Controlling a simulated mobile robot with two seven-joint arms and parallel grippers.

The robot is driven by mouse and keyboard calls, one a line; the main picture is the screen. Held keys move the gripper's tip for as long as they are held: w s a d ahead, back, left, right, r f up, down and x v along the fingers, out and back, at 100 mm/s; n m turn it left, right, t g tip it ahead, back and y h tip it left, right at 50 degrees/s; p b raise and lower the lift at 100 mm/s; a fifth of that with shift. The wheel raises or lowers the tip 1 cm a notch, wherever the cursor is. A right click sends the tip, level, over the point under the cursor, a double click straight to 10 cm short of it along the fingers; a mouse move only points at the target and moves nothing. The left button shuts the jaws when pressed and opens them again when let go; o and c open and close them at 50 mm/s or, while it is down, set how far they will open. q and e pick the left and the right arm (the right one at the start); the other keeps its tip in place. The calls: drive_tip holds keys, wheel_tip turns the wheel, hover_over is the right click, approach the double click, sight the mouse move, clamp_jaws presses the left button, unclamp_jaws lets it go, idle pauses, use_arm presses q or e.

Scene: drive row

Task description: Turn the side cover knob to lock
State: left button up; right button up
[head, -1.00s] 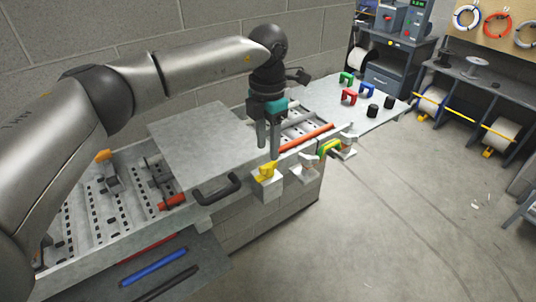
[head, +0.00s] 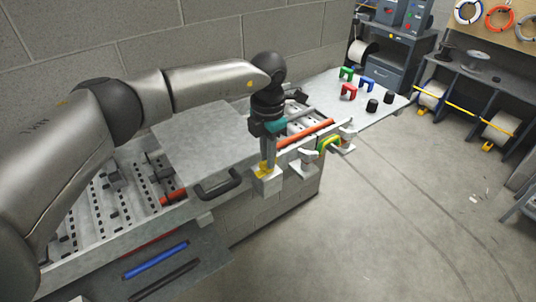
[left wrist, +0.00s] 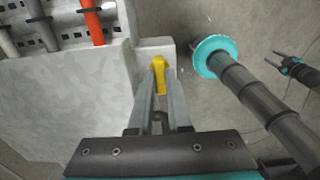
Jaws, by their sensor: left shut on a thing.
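The yellow side cover knob (head: 262,173) sits on a pale block on the front face of the grey unit, just right of the black handle (head: 217,186) of the flat grey cover (head: 205,145). My left gripper (head: 268,162) reaches down to it and is shut on it, with a finger on each side. In the left wrist view the yellow knob (left wrist: 158,72) shows between the fingertips (left wrist: 160,88), its long side running up the picture. The fingers hide part of the knob in the head view. My right gripper is not in view.
White knobs (head: 308,158) and a green and yellow handle (head: 328,144) stick out from the same front edge to the right. A perforated tray with an orange bar (head: 305,132) lies behind. A grey side table (head: 330,92) holds small coloured parts. The floor in front is clear.

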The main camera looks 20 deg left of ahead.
use_arm(q)
clamp_jaws()
drive_tip(key=m+b, duration=0.3)
drive_tip(key=shift+f+m+b, duration=0.1)
drive_tip(key=shift+m+b, duration=0.2)
drive_tip(key=shift+m, duration=0.1)
drive_tip(key=m+b, duration=0.2)
drive_tip(key=shift+m, duration=0.4)
drive_tip(key=m+b, duration=0.2)
drive_tip(key=m, duration=0.1)
drive_tip(key=shift+m, duration=0.3)
drive_tip(key=m+b, duration=0.1)
drive_tip(key=m, duration=0.2)
drive_tip(key=shift+m, duration=0.3)
drive_tip(key=shift+r+m+b, duration=0.2)
drive_tip(key=shift+m+b, duration=0.35)
drive_tip(key=shift+m, duration=1.45)
